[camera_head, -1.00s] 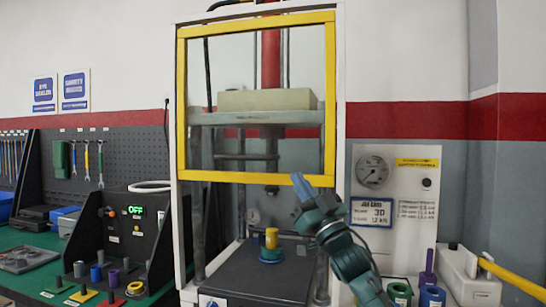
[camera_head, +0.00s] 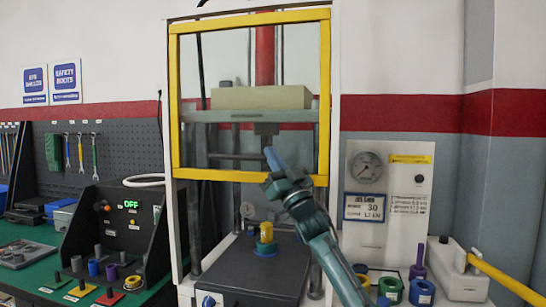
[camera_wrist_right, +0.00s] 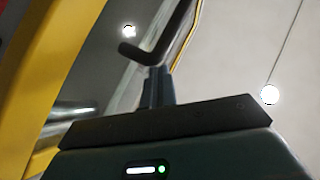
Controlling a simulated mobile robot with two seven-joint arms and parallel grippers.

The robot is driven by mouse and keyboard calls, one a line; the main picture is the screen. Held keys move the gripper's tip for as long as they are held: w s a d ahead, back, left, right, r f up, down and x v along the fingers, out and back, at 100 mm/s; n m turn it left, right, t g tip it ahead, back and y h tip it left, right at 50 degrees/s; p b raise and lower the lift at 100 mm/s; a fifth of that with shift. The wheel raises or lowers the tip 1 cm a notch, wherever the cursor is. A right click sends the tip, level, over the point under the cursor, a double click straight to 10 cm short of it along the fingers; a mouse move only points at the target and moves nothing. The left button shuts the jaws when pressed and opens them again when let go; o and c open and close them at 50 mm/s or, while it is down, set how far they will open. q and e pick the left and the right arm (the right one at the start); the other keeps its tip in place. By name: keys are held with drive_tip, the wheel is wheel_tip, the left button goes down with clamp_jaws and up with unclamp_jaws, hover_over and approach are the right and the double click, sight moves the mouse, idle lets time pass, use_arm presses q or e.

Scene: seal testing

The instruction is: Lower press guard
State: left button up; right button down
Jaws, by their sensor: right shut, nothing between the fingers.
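The press guard (camera_head: 323,110) is a yellow frame with a clear panel, standing upright across the upper front of the press. Its bottom bar (camera_head: 215,175) is well above the press bed, so the lower opening is uncovered. My right gripper (camera_head: 270,158) is shut and empty, angled up and left, overlapping the guard's lower right part. I cannot tell whether it touches the guard. In the right wrist view, its fingers (camera_wrist_right: 158,88) show near a bent dark rod (camera_wrist_right: 155,52), with the yellow frame (camera_wrist_right: 62,65) to the left. My left gripper is not in view.
A yellow and blue part (camera_head: 265,242) stands on the dark press base (camera_head: 250,275). A control box (camera_head: 125,235) reading OFF is on the left. A gauge panel (camera_head: 388,200), colored rings (camera_head: 421,292) and a yellow-handled lever (camera_head: 505,278) are on the right.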

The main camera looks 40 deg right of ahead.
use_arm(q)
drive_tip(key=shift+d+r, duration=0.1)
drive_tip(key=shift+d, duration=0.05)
use_arm(e)
drive_tip(key=shift+f, duration=0.1)
drive_tip(key=shift+f, duration=0.1)
use_arm(q)
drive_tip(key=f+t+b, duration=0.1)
drive_tip(key=b, duration=0.4)
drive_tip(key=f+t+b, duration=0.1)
drive_tip(key=b, duration=0.3)
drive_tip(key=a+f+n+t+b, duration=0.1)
drive_tip(key=b, duration=0.4)
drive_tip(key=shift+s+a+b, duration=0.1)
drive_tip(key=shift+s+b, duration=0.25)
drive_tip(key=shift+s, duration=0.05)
use_arm(e)
wheel_tip(320, 180, down, 26)
drive_tip(key=shift+f, duration=0.25)
drive_tip(key=shift+r, duration=0.1)
